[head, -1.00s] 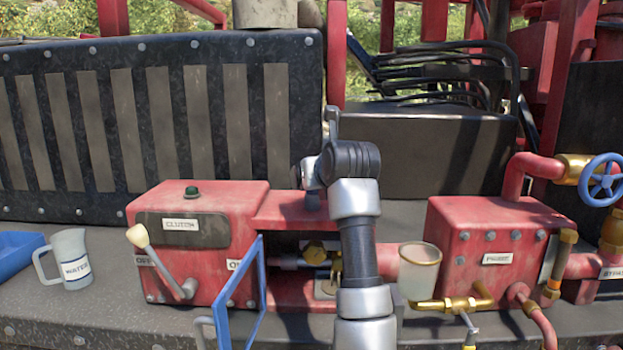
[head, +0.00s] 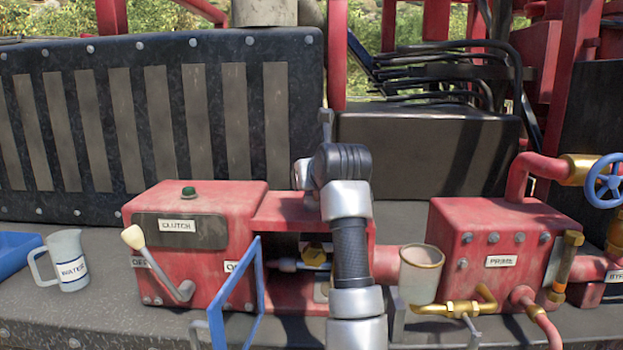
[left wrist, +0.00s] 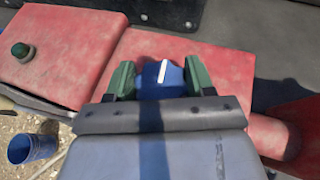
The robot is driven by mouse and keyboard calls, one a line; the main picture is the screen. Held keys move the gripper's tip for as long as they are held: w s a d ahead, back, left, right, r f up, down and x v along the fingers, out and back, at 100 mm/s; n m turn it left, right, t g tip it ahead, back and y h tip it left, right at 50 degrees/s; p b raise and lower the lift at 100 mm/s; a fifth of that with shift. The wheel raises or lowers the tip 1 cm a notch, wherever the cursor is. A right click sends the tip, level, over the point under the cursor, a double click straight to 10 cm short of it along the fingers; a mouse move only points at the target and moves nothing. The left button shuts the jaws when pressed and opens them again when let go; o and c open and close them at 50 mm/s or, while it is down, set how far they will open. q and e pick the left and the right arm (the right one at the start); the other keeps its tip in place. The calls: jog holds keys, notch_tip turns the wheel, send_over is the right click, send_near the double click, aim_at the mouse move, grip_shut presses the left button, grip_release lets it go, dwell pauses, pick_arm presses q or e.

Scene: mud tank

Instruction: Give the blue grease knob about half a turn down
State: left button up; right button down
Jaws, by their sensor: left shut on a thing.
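The blue grease knob (left wrist: 151,82) sits on top of the red housing (left wrist: 200,62) in the left wrist view, with a white pointer line on it. The line leans slightly right at its far end. My left gripper (left wrist: 158,82) has one green finger on each side of the knob and is shut on it. In the head view my left arm comes up from the bottom middle over the red housing (head: 285,210); the arm hides the knob and fingertips there. My right gripper is in neither view.
The red clutch box (head: 190,238) with a cream-tipped lever (head: 158,262) stands left of my arm. A blue frame (head: 238,300) is in front. A translucent cup (head: 420,275) and the red primer box (head: 500,240) stand right. A water jug (head: 67,258) is far left.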

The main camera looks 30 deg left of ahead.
pick_arm(q)
jog(key=shift+f+m+t+h+b, duration=0.25)
jog(key=shift+m+t+h+b, duration=0.5)
jog(key=shift+m+b, duration=0.35)
jog(key=m+t+h+b, duration=0.1)
jog(key=m+h+b, duration=0.2)
jog(key=m+t+h+b, duration=0.1)
jog(key=m+h+b, duration=0.2)
jog(key=m+t+h+b, duration=0.1)
jog(key=m+h+b, duration=0.1)
jog(key=h+b, duration=0.2)
jog(key=shift+m+t, duration=0.25)
jog(key=shift+m, duration=0.15)
jog(key=m+h+b, duration=0.2)
jog(key=m+h, duration=0.1)
jog(key=shift+r+g+h, duration=0.15)
jog(key=shift+g+h, duration=0.2)
jog(key=shift+g, duration=0.05)
jog(key=shift+d+m+g+h+b, duration=0.1)
jog(key=shift+m+g+h+b, duration=0.25)
jog(key=shift+m+g+h, duration=0.45)
jog(key=shift+d+m+g+h+b, duration=0.1)
jog(key=shift+m+g+h+b, duration=0.25)
jog(key=shift+m+h, duration=0.85)
jog(key=shift+m, duration=0.3)
jog(key=o, duration=0.9)
